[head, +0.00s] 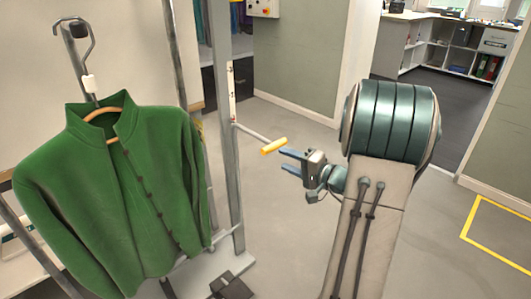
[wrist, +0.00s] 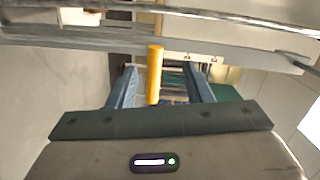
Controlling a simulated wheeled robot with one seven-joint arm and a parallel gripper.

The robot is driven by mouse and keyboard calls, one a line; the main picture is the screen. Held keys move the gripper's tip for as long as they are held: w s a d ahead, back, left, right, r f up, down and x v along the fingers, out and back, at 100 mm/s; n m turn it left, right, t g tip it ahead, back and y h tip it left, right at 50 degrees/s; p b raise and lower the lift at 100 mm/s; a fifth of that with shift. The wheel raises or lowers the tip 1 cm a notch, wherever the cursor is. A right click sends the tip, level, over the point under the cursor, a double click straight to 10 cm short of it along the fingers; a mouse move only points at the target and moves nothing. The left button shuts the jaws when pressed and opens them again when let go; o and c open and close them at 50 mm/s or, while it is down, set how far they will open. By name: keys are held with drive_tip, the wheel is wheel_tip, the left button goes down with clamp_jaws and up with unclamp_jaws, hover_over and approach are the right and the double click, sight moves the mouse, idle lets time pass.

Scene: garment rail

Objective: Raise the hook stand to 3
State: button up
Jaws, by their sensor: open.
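The hook stand (head: 236,160) is a grey upright post with a pale scale strip (head: 231,90) on it; its marks are too small to read. A thin crank arm with a yellow handle (head: 273,146) sticks out to the right of the post. My gripper (head: 284,162) is just right of the handle, its blue fingers open and pointing left toward it. In the wrist view the yellow handle (wrist: 154,75) stands upright between the two open fingers, and I cannot tell whether it touches either. A green jacket (head: 120,190) on a wooden hanger hangs from a hook (head: 72,28) at left.
A dark pedal-like block (head: 232,286) lies on the stand's pale base at the bottom. Grey floor is open to the right, with a yellow marked outline (head: 485,235). A wall and a shelf unit (head: 450,45) stand at the back.

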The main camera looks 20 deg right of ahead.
sight(267, 140)
drive_tip(key=d+f+m+t+h, duration=0.1)
drive_tip(key=d+t+h, duration=0.1)
drive_tip(key=d, duration=0.2)
drive_tip(key=x, duration=1.4)
drive_tip(key=shift+a+f, duration=0.25)
drive_tip(key=shift+f, duration=0.1)
